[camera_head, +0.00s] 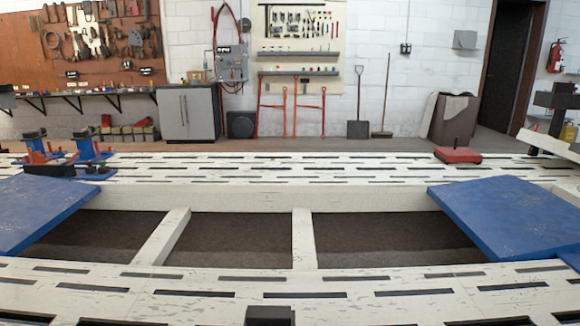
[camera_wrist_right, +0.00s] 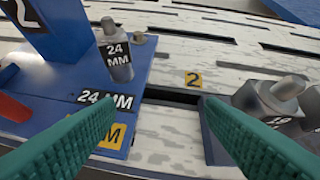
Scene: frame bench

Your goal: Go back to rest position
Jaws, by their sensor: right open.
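My right gripper (camera_wrist_right: 160,107) shows as two green ribbed fingers in the right wrist view. They are spread wide apart with nothing between them. Below and beyond them is the white slotted bench (camera_wrist_right: 165,125). A blue stand (camera_wrist_right: 72,62) is ahead of the left finger, carrying a grey cylinder marked 24 MM (camera_wrist_right: 118,60). A grey metal part (camera_wrist_right: 268,98) in a dark holder is beyond the right finger. Neither gripper shows in the head view, and my left gripper is in no view.
The bench frame (camera_head: 250,197) has open gaps over a dark floor. Blue plates lie at left (camera_head: 38,208) and right (camera_head: 500,212). Blue stands (camera_head: 90,147) are at the far left, and a red block (camera_head: 458,155) is at the far right. The middle of the bench is clear.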

